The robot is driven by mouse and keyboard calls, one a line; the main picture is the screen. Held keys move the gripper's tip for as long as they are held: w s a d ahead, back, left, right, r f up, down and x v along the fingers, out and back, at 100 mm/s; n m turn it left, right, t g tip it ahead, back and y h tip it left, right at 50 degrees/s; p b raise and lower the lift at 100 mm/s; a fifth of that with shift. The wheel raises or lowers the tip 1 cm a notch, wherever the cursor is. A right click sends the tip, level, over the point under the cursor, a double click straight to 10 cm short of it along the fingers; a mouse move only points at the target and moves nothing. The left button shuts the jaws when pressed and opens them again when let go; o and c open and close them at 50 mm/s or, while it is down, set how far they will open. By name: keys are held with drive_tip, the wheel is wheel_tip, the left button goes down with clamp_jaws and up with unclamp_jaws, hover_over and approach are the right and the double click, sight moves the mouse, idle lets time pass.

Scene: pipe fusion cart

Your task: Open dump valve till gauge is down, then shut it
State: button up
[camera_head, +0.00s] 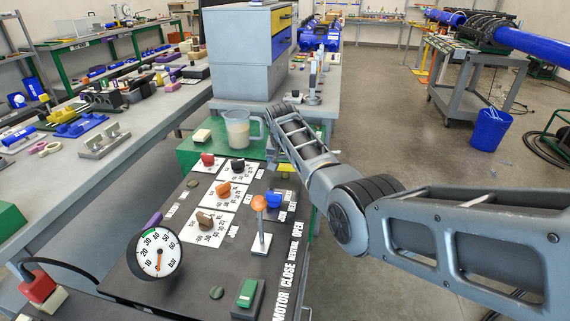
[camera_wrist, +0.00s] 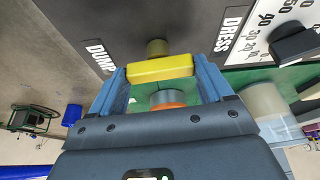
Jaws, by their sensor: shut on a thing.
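The yellow dump valve handle (camera_wrist: 160,68) sits on a short round stem on the dark panel, beside the word DUMP in the wrist view. My gripper (camera_wrist: 162,80) is shut on it, with one blue finger at each end of the handle. In the head view the yellow handle (camera_head: 286,169) shows only partly beneath my wrist, at the far right of the cart panel. The round white pressure gauge (camera_head: 157,254) stands at the front left of the panel. Its orange needle points nearly straight down, near the low end; the exact reading is too small to tell.
The cart panel also carries an orange-topped lever (camera_head: 259,203), a blue knob (camera_head: 274,199), red, orange and brown knobs, and a green switch (camera_head: 246,292). A clear jug (camera_head: 237,129) stands behind the panel, close to my wrist. Open floor lies to the right.

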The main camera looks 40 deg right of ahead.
drive_tip(key=o, duration=1)
drive_tip(key=shift+c, duration=0.2)
drive_tip(key=v, duration=0.8)
drive_tip(key=shift+f, duration=0.1)
